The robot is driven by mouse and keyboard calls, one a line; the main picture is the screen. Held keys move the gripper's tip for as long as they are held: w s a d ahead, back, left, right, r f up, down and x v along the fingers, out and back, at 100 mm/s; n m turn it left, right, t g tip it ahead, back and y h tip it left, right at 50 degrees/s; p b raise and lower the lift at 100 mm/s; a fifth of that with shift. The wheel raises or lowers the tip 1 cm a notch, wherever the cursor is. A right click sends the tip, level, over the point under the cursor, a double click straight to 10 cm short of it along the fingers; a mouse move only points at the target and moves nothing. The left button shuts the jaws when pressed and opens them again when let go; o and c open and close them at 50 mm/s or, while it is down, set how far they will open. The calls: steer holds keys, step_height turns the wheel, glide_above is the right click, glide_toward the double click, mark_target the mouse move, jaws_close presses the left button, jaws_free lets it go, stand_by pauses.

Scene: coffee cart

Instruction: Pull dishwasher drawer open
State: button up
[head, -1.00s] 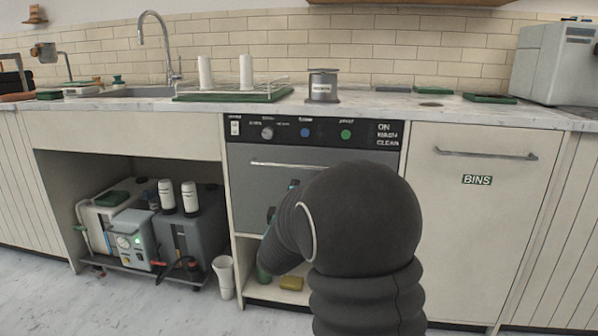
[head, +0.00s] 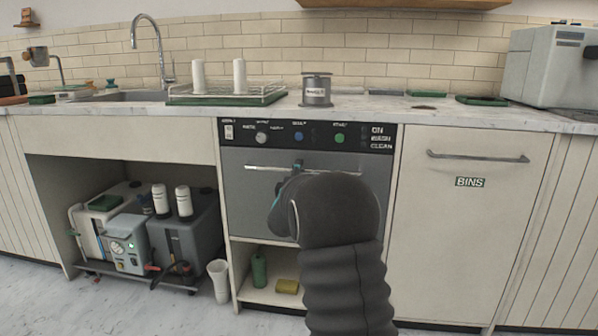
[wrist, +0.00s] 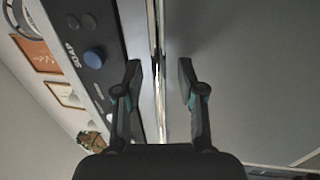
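The dishwasher drawer (head: 245,200) has a plain grey front below a dark control panel (head: 268,135) and looks shut. Its thin metal bar handle (head: 262,168) runs across the upper part of the front. In the wrist view the handle (wrist: 158,90) runs between the two fingers of my gripper (wrist: 159,75). The fingers are apart, one on each side of the bar, with gaps to it. In the head view my dark arm hides most of the gripper and the right part of the handle.
An open shelf below the drawer holds a green bottle (head: 259,268) and a yellow sponge (head: 287,286). A white cup (head: 219,280) stands on the floor to the left. The bins door (head: 470,230) with its own handle is on the right.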

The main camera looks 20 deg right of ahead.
steer(key=shift+w+d+r, duration=0.1)
steer(key=shift+w+d, duration=0.2)
jaws_close()
steer(key=shift+a, duration=0.1)
